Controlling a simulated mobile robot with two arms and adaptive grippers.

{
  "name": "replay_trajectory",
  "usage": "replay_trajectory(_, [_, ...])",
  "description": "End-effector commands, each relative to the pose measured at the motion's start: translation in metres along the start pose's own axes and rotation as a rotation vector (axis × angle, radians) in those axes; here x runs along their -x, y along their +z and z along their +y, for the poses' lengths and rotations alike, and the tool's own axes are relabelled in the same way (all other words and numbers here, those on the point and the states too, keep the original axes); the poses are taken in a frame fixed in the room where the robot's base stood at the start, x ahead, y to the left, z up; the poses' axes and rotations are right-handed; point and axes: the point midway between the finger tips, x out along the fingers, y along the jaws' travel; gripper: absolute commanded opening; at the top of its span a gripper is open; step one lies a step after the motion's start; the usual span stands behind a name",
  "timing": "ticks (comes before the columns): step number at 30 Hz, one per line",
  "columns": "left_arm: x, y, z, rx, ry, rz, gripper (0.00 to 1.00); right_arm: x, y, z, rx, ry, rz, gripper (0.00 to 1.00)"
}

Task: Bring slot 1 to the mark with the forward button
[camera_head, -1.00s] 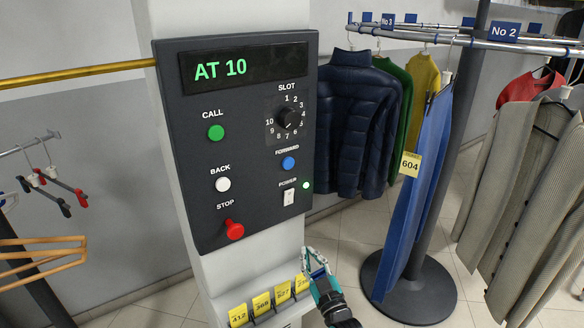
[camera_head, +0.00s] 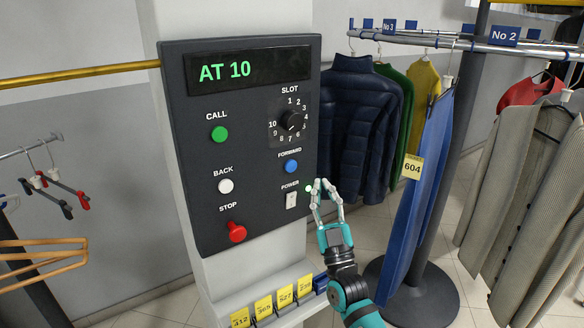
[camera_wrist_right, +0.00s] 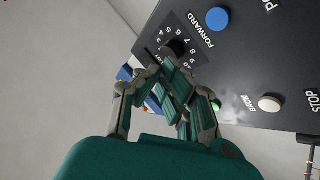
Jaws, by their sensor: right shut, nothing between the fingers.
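The dark control panel (camera_head: 255,205) hangs on a white column; its display (camera_head: 246,68) reads "AT 10" in green. The blue forward button (camera_head: 291,166) is on its right side, below the slot dial (camera_head: 290,122); the button also shows in the right wrist view (camera_wrist_right: 217,18). My right gripper (camera_head: 325,184) is shut and empty, fingers pointing up, beside the panel's lower right edge near the power switch (camera_head: 291,201). It appears apart from the forward button. In the wrist view its closed fingers (camera_wrist_right: 176,85) cover part of the panel. My left gripper is not in view.
The panel also has a green call button (camera_head: 218,134), a white back button (camera_head: 225,186) and a red stop button (camera_head: 237,232). Yellow tags (camera_head: 263,307) stand on a ledge below. Clothes hang at right, including a blue garment (camera_head: 424,185) with tag 604 (camera_head: 412,167).

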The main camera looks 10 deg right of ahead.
Motion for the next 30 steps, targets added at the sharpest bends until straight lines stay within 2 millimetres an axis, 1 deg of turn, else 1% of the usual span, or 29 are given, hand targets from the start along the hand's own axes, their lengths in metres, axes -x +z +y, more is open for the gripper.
replay_trajectory(5, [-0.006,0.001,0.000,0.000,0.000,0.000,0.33,-0.004,0.006,-0.005,-0.001,0.000,0.000,0.00])
replay_trajectory(8, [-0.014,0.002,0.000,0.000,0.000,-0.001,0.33,-0.011,0.012,-0.011,-0.002,0.000,0.001,0.00])
replay_trajectory(15, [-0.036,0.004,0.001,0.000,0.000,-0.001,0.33,-0.035,0.031,-0.029,-0.001,0.000,0.001,0.00])
replay_trajectory(21, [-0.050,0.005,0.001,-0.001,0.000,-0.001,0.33,-0.051,0.042,-0.040,-0.002,0.000,0.000,0.00])
replay_trajectory(30, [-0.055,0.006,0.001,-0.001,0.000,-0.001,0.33,-0.061,0.045,-0.045,-0.001,0.000,-0.001,0.00])
